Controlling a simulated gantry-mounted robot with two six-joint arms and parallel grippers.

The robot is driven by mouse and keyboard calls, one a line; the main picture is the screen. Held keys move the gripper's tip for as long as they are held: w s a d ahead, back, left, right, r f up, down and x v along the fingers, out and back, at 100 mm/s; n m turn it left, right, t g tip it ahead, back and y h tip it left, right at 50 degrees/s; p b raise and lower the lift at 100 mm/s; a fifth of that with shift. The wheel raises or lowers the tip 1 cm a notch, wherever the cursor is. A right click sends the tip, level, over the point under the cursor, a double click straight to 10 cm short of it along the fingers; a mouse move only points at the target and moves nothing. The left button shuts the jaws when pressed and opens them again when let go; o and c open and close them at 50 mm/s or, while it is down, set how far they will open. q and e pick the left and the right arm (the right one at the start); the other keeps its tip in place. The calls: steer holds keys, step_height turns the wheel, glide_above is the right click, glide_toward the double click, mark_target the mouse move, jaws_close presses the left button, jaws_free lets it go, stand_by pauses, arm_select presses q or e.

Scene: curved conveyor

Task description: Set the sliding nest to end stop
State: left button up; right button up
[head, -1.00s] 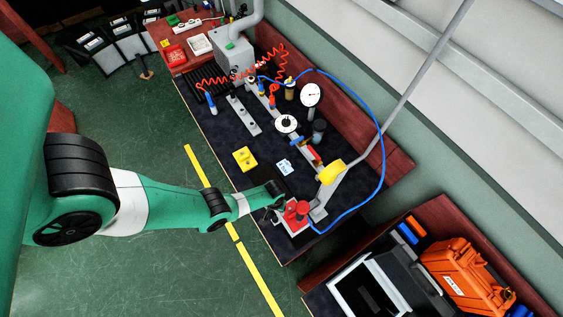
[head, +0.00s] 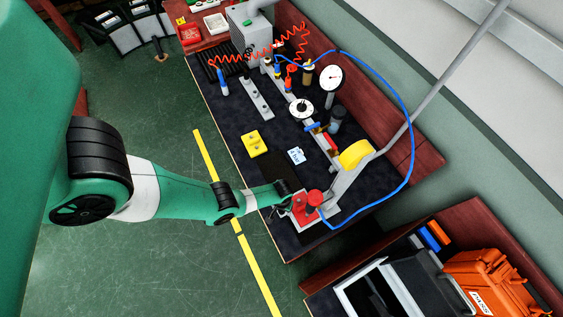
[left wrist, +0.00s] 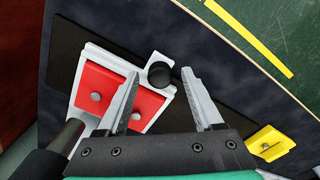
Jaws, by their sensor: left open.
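The sliding nest (left wrist: 148,108), a white carrier with red blocks, sits on a dark strip in the left wrist view. A round black knob (left wrist: 160,73) sticks out at its corner. The nest also shows in the head view (head: 299,213), at the near end of the bench by a red press part (head: 315,198). My left gripper (left wrist: 161,77) is open. Its fingertips lie on either side of the knob, with gaps showing; I cannot tell the height between them. In the head view my left gripper (head: 280,208) is beside the nest, its fingers small.
A yellow block (head: 254,143) and a blue-white tag (head: 296,156) lie on the bench (head: 235,126). The press arm with a yellow part (head: 356,154) stands beside the nest. A blue hose (head: 411,130) loops around the right side. A gauge (head: 331,78) stands farther back.

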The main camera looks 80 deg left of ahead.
arm_select(q)
jaws_close()
stand_by(0.3)
stand_by(1.1)
